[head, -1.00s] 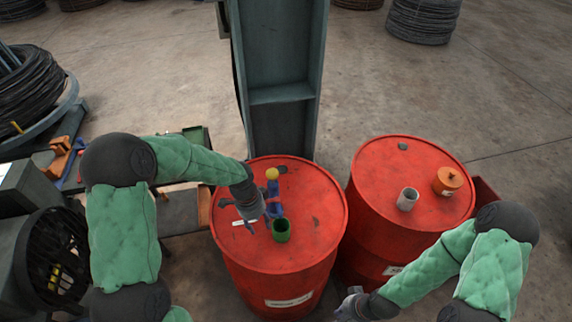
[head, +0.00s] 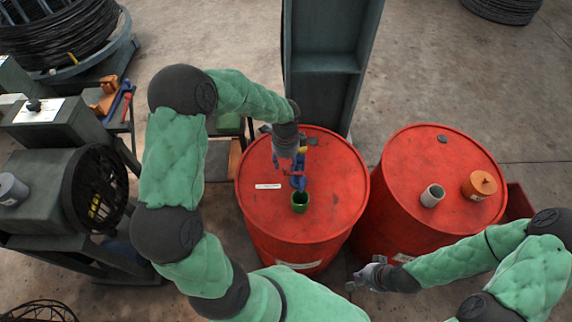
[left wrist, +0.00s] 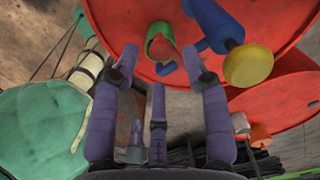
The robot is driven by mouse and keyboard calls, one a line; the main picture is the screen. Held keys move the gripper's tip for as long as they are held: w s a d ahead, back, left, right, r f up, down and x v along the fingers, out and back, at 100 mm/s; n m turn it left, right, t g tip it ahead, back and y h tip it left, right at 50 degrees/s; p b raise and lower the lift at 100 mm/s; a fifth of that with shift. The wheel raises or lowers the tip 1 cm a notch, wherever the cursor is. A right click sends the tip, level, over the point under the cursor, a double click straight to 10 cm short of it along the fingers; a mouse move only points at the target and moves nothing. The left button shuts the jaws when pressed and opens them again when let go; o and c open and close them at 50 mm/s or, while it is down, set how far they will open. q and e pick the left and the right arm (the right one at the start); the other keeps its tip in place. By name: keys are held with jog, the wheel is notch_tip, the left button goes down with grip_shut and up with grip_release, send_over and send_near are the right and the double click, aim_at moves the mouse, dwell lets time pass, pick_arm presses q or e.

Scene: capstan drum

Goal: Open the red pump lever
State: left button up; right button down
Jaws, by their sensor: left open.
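A blue pump (head: 299,182) with a yellow knob (head: 303,150) stands on the left red drum (head: 262,205), behind a green cup (head: 300,202). A small red part, likely the lever, shows at the pump, partly covered by my gripper. My left gripper (head: 289,160) is open over the drum top, close beside the pump. The left wrist view shows its spread fingers (left wrist: 155,75) with the green cup (left wrist: 160,42) ahead, and the blue pump (left wrist: 212,25) and yellow knob (left wrist: 248,64) to the right. My right gripper (head: 365,277) hangs low in front of the drums.
A second red drum (head: 415,160) stands to the right with a grey cup (head: 432,195) and an orange cap (head: 480,184). A dark steel column (head: 325,75) rises behind the left drum. A machine with a black fan-like guard (head: 95,190) is at left.

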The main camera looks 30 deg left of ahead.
pick_arm(q)
jog(key=shift+f, duration=1.45)
grip_shut()
